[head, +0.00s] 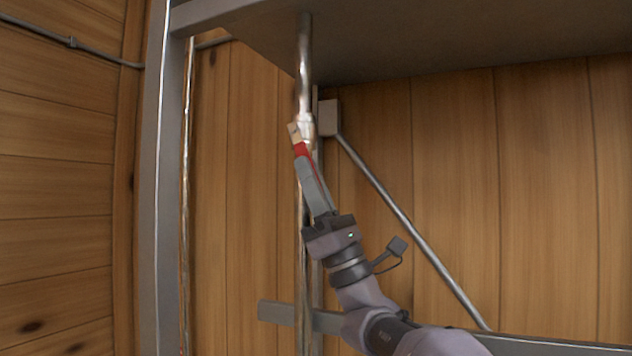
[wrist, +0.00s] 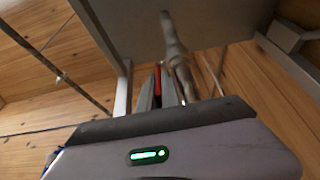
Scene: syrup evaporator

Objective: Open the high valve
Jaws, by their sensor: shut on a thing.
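The high valve (head: 305,122) sits on a vertical metal pipe (head: 304,60) that comes down from the underside of the evaporator pan. Its red handle (head: 301,150) points downward along the pipe, slightly tilted. My gripper (head: 307,160) reaches up from below and is shut on the red handle, its fingers on either side of it. In the wrist view the red handle (wrist: 158,82) shows between the fingers, just left of the valve and pipe (wrist: 175,45). The fingers hide part of the handle.
The pan's grey underside (head: 430,40) spans overhead. A metal frame post (head: 165,180) stands at left, with a thin pipe (head: 187,200) beside it. A diagonal brace (head: 410,230) runs down right from a grey block (head: 329,117). Wooden walls stand behind.

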